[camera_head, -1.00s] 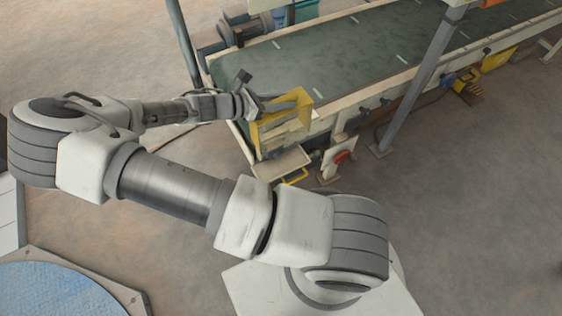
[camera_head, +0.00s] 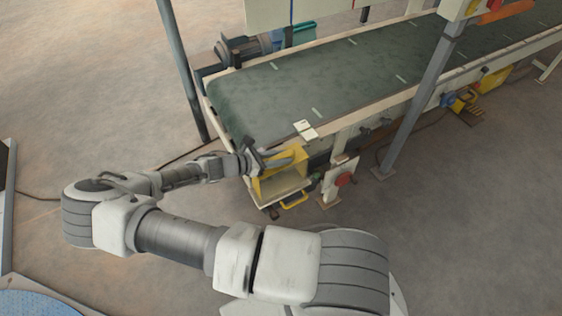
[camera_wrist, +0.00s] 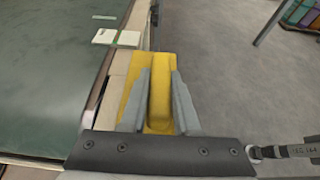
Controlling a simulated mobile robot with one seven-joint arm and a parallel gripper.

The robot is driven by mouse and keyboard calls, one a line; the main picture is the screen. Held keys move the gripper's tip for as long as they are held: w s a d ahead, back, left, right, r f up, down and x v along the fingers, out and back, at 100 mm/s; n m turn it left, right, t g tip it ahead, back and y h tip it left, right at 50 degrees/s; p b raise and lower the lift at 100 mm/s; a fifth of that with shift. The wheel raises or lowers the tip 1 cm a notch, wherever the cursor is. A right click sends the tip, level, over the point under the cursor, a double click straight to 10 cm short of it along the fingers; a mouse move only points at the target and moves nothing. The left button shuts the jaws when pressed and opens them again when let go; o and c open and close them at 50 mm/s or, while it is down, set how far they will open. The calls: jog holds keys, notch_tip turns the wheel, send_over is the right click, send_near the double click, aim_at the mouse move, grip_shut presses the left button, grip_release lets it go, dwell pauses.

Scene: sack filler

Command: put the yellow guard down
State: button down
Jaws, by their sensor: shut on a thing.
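The yellow guard (camera_head: 291,171) is a bent, box-like cover at the near end corner of the conveyor. My gripper (camera_head: 278,161) is shut on its top part. In the wrist view, the two grey fingers of my gripper (camera_wrist: 159,78) pinch a raised yellow rib of the guard (camera_wrist: 160,60) between them. The guard is beside the conveyor's side rail, just above a pale tray-like ledge (camera_head: 283,190). I cannot tell whether its lower edge touches the ledge.
The green conveyor belt (camera_head: 330,75) runs away to the upper right. Small pale cards (camera_head: 306,129) lie on its near edge. A box with a red knob (camera_head: 343,179) stands right of the guard. A grey post (camera_head: 415,100) rises further right. Open floor lies in front.

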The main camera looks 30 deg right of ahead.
jog(key=shift+f, duration=0.75)
jog(key=c, duration=0.6)
grip_release()
jog(key=shift+c, duration=0.2)
